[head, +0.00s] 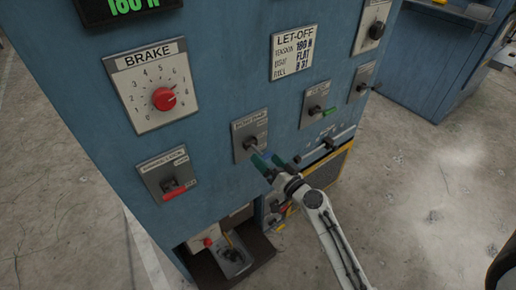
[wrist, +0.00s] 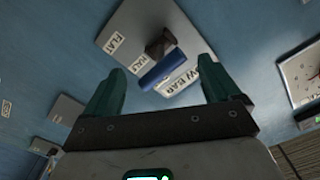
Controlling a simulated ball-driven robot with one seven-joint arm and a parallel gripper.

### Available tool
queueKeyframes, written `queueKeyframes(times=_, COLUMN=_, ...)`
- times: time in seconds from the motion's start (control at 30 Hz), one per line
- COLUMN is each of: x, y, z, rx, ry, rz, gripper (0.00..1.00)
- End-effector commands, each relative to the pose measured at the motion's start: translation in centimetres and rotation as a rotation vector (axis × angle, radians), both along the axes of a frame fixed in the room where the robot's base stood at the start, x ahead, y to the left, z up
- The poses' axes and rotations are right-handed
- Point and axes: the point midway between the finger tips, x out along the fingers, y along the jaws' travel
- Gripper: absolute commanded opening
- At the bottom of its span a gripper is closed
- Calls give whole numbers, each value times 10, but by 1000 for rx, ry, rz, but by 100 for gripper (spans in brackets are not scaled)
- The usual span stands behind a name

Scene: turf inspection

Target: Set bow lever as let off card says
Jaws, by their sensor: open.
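The let-off card (head: 292,52) on the blue cabinet reads tension 180 N, a second line FLAT, and a roll line that looks like B 31. The bow lever's grey plate (head: 244,134) is below and left of the card. In the wrist view, the plate (wrist: 128,22) carries labels FLAT (wrist: 117,42), one like HALF (wrist: 139,66), and a partly hidden BAR title. Its blue handle (wrist: 162,68) lies nearest the HALF label; its exact setting is unclear. My gripper (head: 271,160) is open in front of the lever, its teal fingers on either side of the handle; contact is not visible.
A brake dial (head: 164,98) with a red knob is at upper left. A red-handled lever (head: 179,190) is below it. A green-handled lever (head: 325,112) and another lever plate (head: 361,83) are to the right. Open floor (head: 420,180) lies right of the cabinet.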

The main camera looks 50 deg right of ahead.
Motion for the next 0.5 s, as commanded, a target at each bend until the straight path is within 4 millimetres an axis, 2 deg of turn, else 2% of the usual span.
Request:
queueKeyframes(times=0.1, x=21, y=-7, z=3, rx=0, ry=-1, rz=0, gripper=90)
queueKeyframes(times=0.23, x=38, y=-13, z=2, rx=0, ry=-1, rz=0, gripper=90)
queueKeyframes(times=0.5, x=53, y=-17, z=0, rx=0, ry=1, rz=1, gripper=90)
